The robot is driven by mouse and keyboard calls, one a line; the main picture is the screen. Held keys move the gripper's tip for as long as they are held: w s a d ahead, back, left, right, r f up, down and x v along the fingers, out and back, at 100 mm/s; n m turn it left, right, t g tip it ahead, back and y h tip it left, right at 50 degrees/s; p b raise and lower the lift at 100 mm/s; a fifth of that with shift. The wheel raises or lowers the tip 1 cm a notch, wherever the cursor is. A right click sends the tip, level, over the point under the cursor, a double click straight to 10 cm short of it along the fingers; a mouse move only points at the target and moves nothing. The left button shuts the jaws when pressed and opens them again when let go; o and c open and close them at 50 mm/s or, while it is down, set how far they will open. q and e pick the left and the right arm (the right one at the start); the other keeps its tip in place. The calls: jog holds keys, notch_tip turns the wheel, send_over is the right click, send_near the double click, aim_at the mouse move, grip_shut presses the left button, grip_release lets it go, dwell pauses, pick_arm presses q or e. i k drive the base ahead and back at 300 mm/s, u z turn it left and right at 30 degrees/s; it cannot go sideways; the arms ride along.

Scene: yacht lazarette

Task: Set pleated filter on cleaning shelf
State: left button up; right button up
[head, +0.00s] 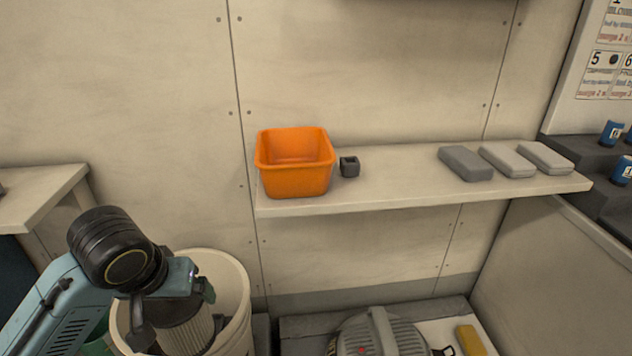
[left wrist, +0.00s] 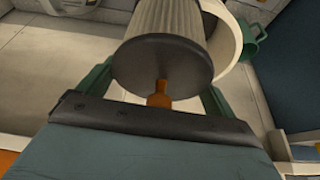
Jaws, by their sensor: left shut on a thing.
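The pleated filter (head: 190,332) is pale and ribbed with a dark end cap. My left gripper (head: 172,298) is shut on it, at lower left in the head view. The filter overlaps the mouth of a cream bucket (head: 237,290); I cannot tell how far inside it is. In the left wrist view the filter (left wrist: 165,48) sits between the fingers, its dark round cap facing the camera with a brown stub (left wrist: 159,92). The cleaning shelf (head: 400,182) is a pale wall ledge to the right of and beyond the gripper. My right gripper is not seen.
On the shelf stand an orange bin (head: 295,165), a small dark cup (head: 349,166) and three grey blocks (head: 508,161). The shelf is clear between cup and blocks. Below are a grey ribbed machine (head: 380,335) and a yellow block (head: 470,340). A pale counter (head: 40,195) is left.

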aim_at(409, 176)
jog(key=k, duration=0.35)
jog(key=u, duration=1.65)
jog(key=k, duration=1.8)
jog(key=z, duration=2.1)
jog(key=i, duration=1.65)
jog(key=z, duration=0.05)
